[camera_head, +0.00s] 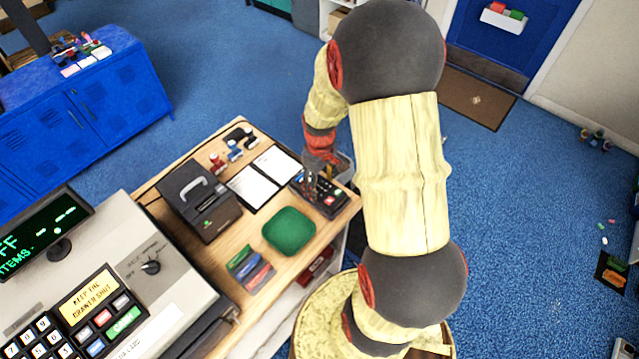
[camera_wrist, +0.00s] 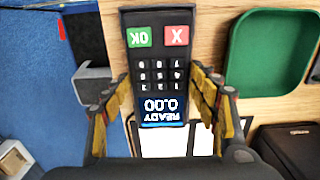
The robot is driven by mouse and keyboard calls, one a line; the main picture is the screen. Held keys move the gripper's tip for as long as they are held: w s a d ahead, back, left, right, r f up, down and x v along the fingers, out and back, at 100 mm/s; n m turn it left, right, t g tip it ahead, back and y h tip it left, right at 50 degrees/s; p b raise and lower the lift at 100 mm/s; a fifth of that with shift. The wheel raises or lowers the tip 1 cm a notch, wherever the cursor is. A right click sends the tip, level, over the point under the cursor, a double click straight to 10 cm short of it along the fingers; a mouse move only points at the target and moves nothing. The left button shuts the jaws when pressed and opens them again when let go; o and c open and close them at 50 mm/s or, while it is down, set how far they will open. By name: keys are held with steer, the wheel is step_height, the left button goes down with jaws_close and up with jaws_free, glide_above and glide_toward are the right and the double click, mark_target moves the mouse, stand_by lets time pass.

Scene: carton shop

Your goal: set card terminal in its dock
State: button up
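The card terminal (camera_wrist: 160,72) is a dark handset with a green OK key, a red X key, a number pad and a lit screen reading READY 0.00. It lies on the wooden counter near its right end, and it also shows in the head view (camera_head: 330,199), partly behind my gripper (camera_head: 316,178). In the wrist view my gripper (camera_wrist: 160,84) has its yellow-padded fingers spread along both sides of the terminal. They look open, close to its edges; contact cannot be told. I cannot make out the dock for certain.
A green tray (camera_head: 289,231) lies close beside the terminal. A clipboard with white sheets (camera_head: 262,180), a black box with a handle (camera_head: 200,200) and several coloured cards (camera_head: 249,268) share the counter. The cash register (camera_head: 130,270) stands at left. The counter edge is near.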

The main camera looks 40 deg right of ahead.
steer(key=o, duration=0.5)
step_height(320, 180, up, 12)
stand_by(0.6)
stand_by(0.7)
steer(key=s+a+r+t+b, duration=0.2)
steer(key=s+a+r, duration=0.1)
steer(key=a, duration=0.3)
steer(key=s+a+r+m+t+b, duration=0.1)
steer(key=s+a+r+b, duration=0.1)
steer(key=s+a+r, duration=0.2)
steer(key=s+a+r+t+b, duration=0.2)
steer(key=s+a+r, duration=0.2)
steer(key=a, duration=0.6)
steer(key=shift+s+m+t, duration=0.2)
steer(key=shift+m+t, duration=0.1)
